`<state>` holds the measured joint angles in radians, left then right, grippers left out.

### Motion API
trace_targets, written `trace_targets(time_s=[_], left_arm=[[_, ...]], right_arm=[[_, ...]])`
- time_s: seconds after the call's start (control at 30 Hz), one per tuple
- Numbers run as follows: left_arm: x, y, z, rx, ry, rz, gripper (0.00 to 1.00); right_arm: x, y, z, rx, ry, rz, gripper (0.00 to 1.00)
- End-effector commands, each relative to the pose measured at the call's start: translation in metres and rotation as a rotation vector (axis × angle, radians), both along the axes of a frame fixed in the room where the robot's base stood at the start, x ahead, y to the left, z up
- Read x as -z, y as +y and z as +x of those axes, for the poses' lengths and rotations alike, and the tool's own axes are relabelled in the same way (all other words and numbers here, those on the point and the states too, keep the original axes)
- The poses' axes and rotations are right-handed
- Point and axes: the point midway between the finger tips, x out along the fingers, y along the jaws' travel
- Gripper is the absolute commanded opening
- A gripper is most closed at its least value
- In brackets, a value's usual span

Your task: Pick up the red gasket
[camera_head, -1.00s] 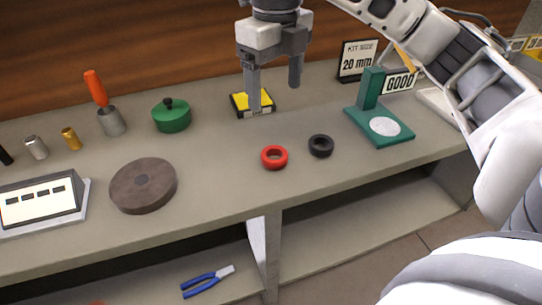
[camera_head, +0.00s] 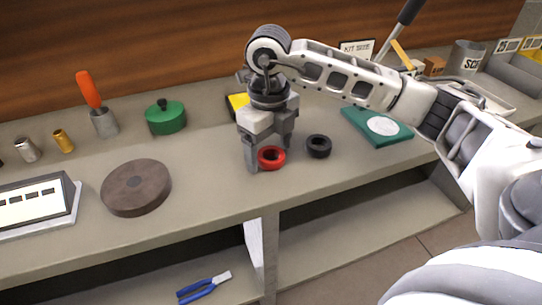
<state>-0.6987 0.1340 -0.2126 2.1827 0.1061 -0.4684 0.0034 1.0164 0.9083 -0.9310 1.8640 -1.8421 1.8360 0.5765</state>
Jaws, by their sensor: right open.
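The red gasket (camera_head: 271,158) is a small ring lying flat on the grey bench, right of the round brown disc. My right gripper (camera_head: 267,162) is low over the bench and points down at the gasket. Its fingers are open. One finger shows at the gasket's left; the other is partly hidden behind the gripper body and the gasket's right side. I cannot tell whether the fingers touch the gasket. My left gripper is not in view.
A black ring (camera_head: 318,146) lies close to the right of the red one. The bench's front edge is near. Blue pliers (camera_head: 204,287) lie on the lower shelf.

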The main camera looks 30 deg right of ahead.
Motion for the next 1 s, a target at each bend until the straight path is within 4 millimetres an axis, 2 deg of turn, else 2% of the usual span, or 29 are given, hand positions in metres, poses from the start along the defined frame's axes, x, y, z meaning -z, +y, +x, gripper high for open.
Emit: trace_targets(time_s=[0.23,0.27,0.4,0.43,0.77,0.87,1.0], left_arm=[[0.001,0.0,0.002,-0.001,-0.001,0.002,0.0],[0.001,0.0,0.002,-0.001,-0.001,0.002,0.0],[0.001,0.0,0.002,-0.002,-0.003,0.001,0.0],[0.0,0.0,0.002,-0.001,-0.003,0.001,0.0],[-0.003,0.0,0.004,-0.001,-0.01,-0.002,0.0],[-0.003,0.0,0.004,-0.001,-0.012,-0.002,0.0],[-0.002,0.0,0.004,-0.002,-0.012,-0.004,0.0]], right_arm=[[0.003,0.0,0.0,0.0,-0.002,-0.001,0.76],[0.003,0.0,0.0,0.0,-0.002,-0.001,0.73],[0.003,0.0,0.0,0.0,-0.002,0.0,0.34],[0.003,0.0,0.0,0.0,-0.002,0.0,0.27],[0.001,0.0,0.0,0.0,-0.002,0.0,0.27],[-0.004,0.0,0.001,0.0,-0.004,0.002,0.27],[-0.02,0.0,0.001,-0.001,-0.007,0.002,0.27]])
